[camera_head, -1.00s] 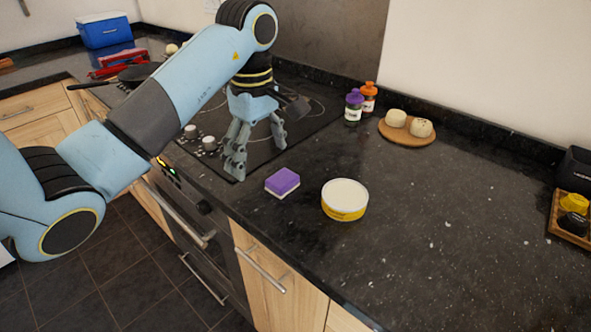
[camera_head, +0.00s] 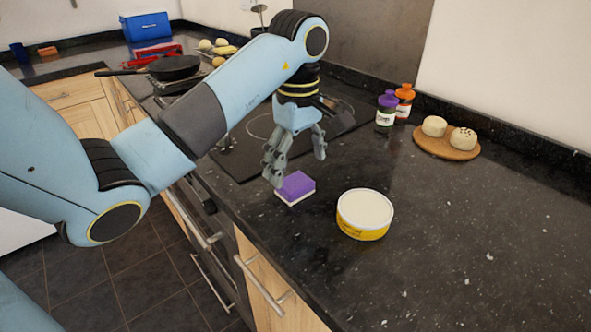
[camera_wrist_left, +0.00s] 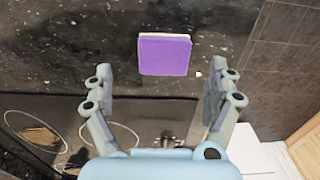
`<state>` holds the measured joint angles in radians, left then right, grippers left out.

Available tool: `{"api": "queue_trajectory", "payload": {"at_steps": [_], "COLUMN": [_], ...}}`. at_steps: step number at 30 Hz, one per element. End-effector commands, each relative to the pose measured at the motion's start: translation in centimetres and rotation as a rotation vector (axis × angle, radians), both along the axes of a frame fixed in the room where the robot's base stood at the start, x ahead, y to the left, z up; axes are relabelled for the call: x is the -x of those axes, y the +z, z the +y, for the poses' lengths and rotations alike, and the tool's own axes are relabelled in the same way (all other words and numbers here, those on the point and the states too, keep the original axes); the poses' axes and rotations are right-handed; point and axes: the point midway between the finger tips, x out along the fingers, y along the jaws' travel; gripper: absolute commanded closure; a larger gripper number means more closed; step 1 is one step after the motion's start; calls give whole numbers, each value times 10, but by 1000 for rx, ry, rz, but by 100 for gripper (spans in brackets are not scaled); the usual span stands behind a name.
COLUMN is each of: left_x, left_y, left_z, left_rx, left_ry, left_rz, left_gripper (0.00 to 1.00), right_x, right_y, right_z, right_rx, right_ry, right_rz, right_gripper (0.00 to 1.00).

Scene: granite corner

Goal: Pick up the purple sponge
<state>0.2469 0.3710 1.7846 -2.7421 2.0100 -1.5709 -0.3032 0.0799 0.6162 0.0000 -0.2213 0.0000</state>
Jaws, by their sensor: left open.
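The purple sponge (camera_head: 296,186) has a white underside and lies flat on the dark counter near its front edge. In the left wrist view the sponge (camera_wrist_left: 165,55) is at the top middle, beyond the fingertips and between their lines. My left gripper (camera_head: 296,166) points down just behind the sponge, with its fingers spread and nothing between them. In the left wrist view the open fingers of my left gripper (camera_wrist_left: 158,80) stand wide on both sides. One fingertip overlaps the sponge's left edge in the head view; I cannot tell whether it touches. My right gripper is not in view.
A round yellow and white tub (camera_head: 364,213) stands just right of the sponge. Two bottles (camera_head: 394,104) and a wooden board (camera_head: 447,146) with buns are at the back. The cooktop (camera_head: 250,150) with a pan (camera_head: 174,67) lies behind the gripper. The right counter is clear.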

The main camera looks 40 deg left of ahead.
Motion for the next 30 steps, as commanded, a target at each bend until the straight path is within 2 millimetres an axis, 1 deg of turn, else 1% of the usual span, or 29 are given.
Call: {"api": "queue_trajectory", "payload": {"at_steps": [3, 7, 9, 12, 17, 18, 28, 30], "left_x": [2, 6, 6, 5, 4, 4, 4, 4], "left_y": [-12, -34, -41, -48, -49, -49, -48, -48], "left_z": [1, 3, 2, 2, 2, 2, 2, 2], "left_rx": [-1, -1, 3, 1, 0, 0, 0, 0], "left_ry": [0, 1, 1, 1, 0, 0, 0, 0], "left_rz": [1, 4, 5, 2, 0, 0, 0, 0], "left_gripper": [11, 11, 11, 11, 11, 12, 55, 56], "right_x": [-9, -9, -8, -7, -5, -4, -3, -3], "right_y": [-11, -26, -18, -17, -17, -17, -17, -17], "right_z": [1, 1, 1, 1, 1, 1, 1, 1], "right_rx": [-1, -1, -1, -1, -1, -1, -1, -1], "right_ry": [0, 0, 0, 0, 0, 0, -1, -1], "right_rz": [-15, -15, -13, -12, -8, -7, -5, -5], "right_gripper": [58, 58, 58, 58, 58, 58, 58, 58]}}
